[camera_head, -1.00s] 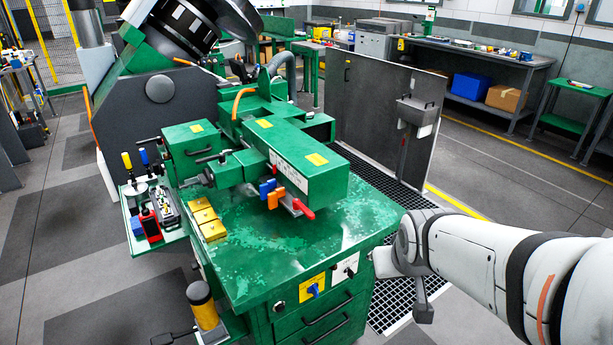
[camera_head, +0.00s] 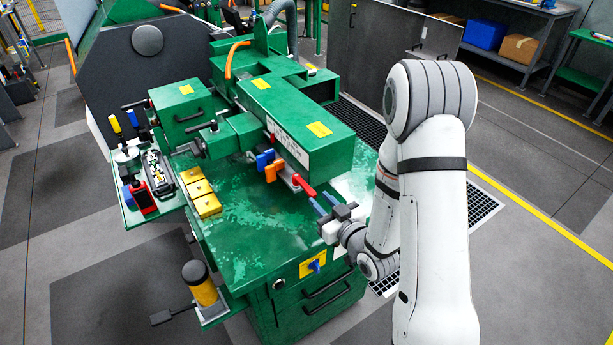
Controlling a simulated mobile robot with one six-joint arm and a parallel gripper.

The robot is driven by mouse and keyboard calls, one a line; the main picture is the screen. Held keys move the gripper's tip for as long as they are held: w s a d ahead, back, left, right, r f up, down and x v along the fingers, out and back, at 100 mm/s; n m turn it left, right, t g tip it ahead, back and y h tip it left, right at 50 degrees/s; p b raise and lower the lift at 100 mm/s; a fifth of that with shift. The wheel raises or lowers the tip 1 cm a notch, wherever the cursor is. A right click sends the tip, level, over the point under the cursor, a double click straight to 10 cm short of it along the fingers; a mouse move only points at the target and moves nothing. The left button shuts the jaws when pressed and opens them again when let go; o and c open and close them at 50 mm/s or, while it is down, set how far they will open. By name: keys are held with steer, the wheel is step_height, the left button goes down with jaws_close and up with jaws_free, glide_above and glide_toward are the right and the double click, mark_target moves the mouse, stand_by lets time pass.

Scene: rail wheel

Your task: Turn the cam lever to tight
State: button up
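A lever with a red handle (camera_head: 304,186), which looks like the cam lever, sticks out at the front end of the green machine head. It points toward the lower right in the picture. Blue (camera_head: 264,160) and orange (camera_head: 274,171) blocks sit at its left. My gripper (camera_head: 323,202) is just right of and below the red handle's tip. Its two bluish fingers are apart and point at the handle, with nothing seen between them. I cannot tell whether a finger touches the handle. Any tight or loose marking is too small to read.
The green machine table (camera_head: 245,235) lies below. Yellow blocks (camera_head: 202,192) sit at its left edge, beside a side tray (camera_head: 137,214) with tools. A yellow-and-black cylinder (camera_head: 200,283) stands at the lower left. A dark panel (camera_head: 385,42) stands behind; open floor lies to the right.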

mark_target(299, 179)
steer(key=shift+a+f+t+y, duration=0.1)
steer(key=shift+a+t+y, duration=0.2)
steer(key=shift+y, duration=0.1)
steer(key=b+x, duration=0.2)
steer(key=b, duration=0.4)
steer(key=shift+w+a+f, duration=0.1)
steer(key=shift+w+f, duration=0.05)
steer(key=shift+w, duration=0.05)
steer(key=x, duration=0.1)
steer(key=p+x, duration=0.2)
steer(key=x, duration=0.1)
steer(key=shift+w+r, duration=0.1)
steer(key=shift+r, duration=0.2)
steer(key=shift+w+a+f, duration=0.1)
steer(key=shift+w+a, duration=0.2)
steer(key=shift+w, duration=0.05)
steer(key=shift+c, duration=0.6)
jaws_close()
